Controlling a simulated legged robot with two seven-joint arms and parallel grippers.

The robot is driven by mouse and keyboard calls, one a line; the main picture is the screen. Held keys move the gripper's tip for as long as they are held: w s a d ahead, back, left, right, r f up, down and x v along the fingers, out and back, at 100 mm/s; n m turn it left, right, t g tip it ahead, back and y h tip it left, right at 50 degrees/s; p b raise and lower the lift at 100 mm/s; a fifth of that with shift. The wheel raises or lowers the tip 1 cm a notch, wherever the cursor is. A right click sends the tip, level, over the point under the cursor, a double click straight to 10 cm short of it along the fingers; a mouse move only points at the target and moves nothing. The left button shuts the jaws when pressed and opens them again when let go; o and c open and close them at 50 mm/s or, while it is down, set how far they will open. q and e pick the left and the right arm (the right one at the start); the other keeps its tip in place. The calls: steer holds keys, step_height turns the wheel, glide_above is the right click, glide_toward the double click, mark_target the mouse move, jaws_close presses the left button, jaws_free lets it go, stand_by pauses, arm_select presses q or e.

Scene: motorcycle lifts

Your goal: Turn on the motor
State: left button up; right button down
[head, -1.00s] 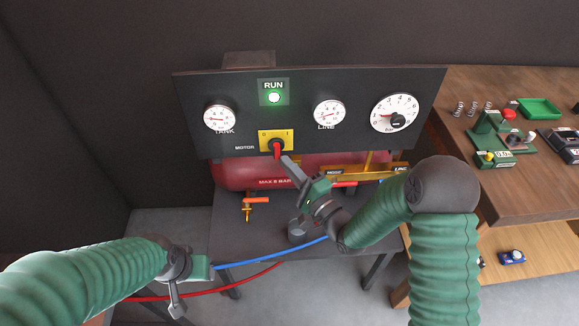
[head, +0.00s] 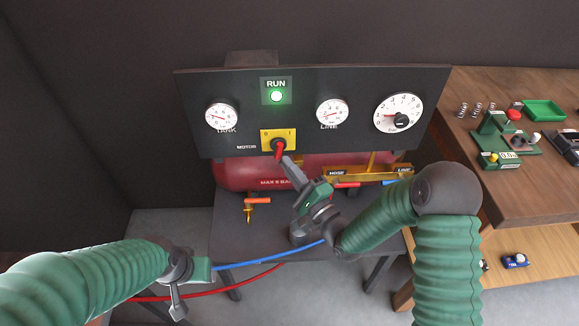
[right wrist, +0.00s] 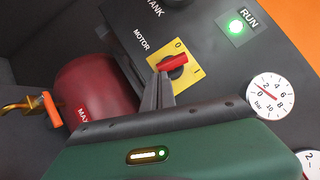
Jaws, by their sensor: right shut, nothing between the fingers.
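The motor switch is a red knob (head: 279,148) on a yellow plate marked 0 and I, also seen in the right wrist view (right wrist: 172,64). There the knob points between the marks, slightly toward I. The green RUN lamp (head: 276,96) above is lit, also in the right wrist view (right wrist: 236,25). My right gripper (head: 286,162) is shut and empty, its fingertips just below the knob; in the right wrist view its fingers (right wrist: 163,82) reach the knob's lower edge, and I cannot tell whether they touch. My left gripper (head: 175,301) hangs low at left, away from the panel; its jaw state is unclear.
The black panel (head: 355,138) carries TANK (head: 221,115), LINE and larger bar gauges. A red air tank (head: 235,175) sits behind it on a dark stand. Blue (head: 270,256) and red hoses cross below. A wooden bench (head: 510,200) with parts stands right.

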steer(key=shift+f+m, duration=0.1)
steer(key=shift+m, duration=0.2)
steer(key=shift+a+f+b, duration=0.15)
steer(key=shift+a+b, duration=0.15)
steer(key=shift+b, duration=0.1)
stand_by(0.5)
